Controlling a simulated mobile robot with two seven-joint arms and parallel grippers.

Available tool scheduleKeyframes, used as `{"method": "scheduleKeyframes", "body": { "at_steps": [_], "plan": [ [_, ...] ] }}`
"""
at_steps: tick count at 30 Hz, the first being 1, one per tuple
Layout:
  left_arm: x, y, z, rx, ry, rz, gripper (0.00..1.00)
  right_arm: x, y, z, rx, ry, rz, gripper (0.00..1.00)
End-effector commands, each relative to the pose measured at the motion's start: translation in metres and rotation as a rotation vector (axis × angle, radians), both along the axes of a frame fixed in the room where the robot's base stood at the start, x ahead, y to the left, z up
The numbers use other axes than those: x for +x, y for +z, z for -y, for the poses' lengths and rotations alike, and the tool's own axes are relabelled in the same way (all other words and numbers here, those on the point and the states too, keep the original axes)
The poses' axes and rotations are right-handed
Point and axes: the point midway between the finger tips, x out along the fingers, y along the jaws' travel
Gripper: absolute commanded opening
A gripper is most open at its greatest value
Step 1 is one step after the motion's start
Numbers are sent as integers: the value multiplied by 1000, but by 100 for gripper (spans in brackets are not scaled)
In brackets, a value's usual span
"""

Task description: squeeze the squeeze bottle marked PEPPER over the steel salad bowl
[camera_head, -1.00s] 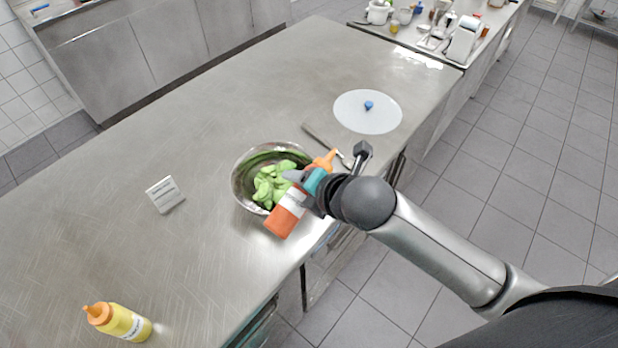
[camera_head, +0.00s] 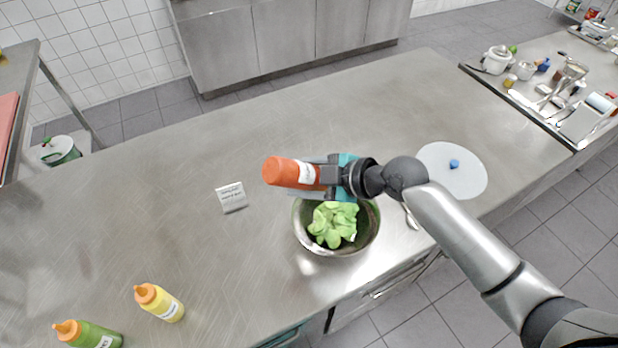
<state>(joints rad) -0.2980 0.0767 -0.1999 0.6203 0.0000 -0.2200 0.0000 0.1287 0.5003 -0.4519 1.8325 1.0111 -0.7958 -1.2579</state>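The steel salad bowl (camera_head: 304,236) stands on the steel table with green leaves (camera_head: 333,223) in it. My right gripper (camera_head: 330,175) is shut on a red-orange squeeze bottle (camera_head: 288,172) and holds it above the back of the bowl. The bottle lies about level, its base toward the left; its nozzle is hidden behind the gripper. Its white label is partly covered and I cannot read it. A yellow bottle (camera_head: 160,303) and a green bottle (camera_head: 90,336), both with orange caps, are at the front left. My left gripper is not in view.
A white round board (camera_head: 452,172) with a blue knob lies to the right, with a utensil (camera_head: 411,217) beside the bowl. The back and left of the table are clear.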

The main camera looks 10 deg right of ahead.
Motion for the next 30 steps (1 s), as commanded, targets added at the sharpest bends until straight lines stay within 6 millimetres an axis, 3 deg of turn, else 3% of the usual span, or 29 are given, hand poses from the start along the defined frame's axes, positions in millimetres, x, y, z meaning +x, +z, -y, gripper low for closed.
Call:
{"method": "scheduleKeyframes", "body": {
  "at_steps": [15,30],
  "plan": [
    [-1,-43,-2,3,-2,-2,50,0,-66,0,-1,-1,2,39],
    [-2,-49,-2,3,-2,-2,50,0,-74,0,-2,0,3,39]
  ]
}}
